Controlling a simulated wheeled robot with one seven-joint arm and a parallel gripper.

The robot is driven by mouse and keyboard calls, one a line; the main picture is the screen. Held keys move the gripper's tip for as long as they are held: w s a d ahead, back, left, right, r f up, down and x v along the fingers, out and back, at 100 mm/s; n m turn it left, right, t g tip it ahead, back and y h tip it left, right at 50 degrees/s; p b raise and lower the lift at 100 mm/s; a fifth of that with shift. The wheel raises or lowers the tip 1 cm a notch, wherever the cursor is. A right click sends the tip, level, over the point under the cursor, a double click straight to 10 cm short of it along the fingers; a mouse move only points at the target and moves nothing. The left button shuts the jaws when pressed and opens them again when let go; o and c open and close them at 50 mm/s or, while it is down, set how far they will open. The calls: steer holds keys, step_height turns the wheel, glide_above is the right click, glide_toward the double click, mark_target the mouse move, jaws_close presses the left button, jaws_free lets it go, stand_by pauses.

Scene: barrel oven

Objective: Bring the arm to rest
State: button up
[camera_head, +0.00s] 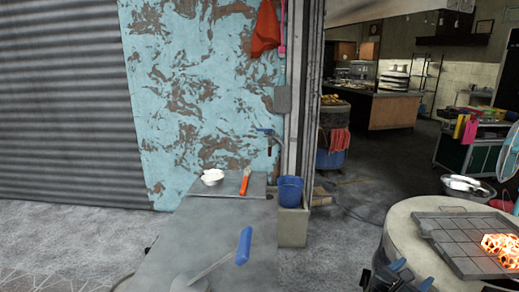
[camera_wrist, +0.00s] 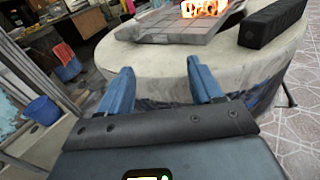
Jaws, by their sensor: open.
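My gripper (camera_wrist: 160,78) is open and empty, its two blue fingers spread apart in the wrist view. In the head view my gripper (camera_head: 392,268) shows at the lower right, in front of the near side of the round pale barrel oven (camera_head: 397,228). In the wrist view the oven (camera_wrist: 150,62) stands just beyond the fingertips. No object is between the fingers. Whether the fingertips touch the oven's side cannot be told.
Glowing coals (camera_head: 499,247) lie on the oven's grey tiled slab (camera_head: 445,235). A black block (camera_wrist: 270,22) sits on the oven's rim. A grey table (camera_head: 190,235) with a white bowl (camera_head: 212,177) and blue-handled tool (camera_head: 244,246) stands left. A blue bucket (camera_head: 290,190) is behind it.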

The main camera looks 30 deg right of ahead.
steer(key=s+a+f+m+t+y, duration=0.1)
steer(key=a+f+m+t+y, duration=0.15)
steer(key=a+f, duration=0.45)
steer(key=s+a+f+m+t+y, duration=0.1)
steer(key=a+f+t+y, duration=0.25)
steer(key=a, duration=0.85)
steer(key=s+a+m+t+y, duration=0.2)
steer(key=s+a+m+y, duration=0.4)
steer(key=a, duration=0.6)
steer(key=s+a+r+m+t+y, duration=0.25)
steer(key=s+a+r, duration=0.35)
steer(key=s, duration=0.4)
steer(key=s+d+r+m+t+y, duration=0.1)
steer(key=s+r+m, duration=0.2)
steer(key=r, duration=0.4)
steer(key=s+d+r+m+t+y, duration=0.1)
steer(key=s+r+m+t+y, duration=0.1)
steer(key=r, duration=0.5)
steer(key=s+m, duration=0.1)
steer(key=s, duration=0.1)
steer(key=shift+s+r, duration=0.2)
steer(key=shift+s, duration=0.15)
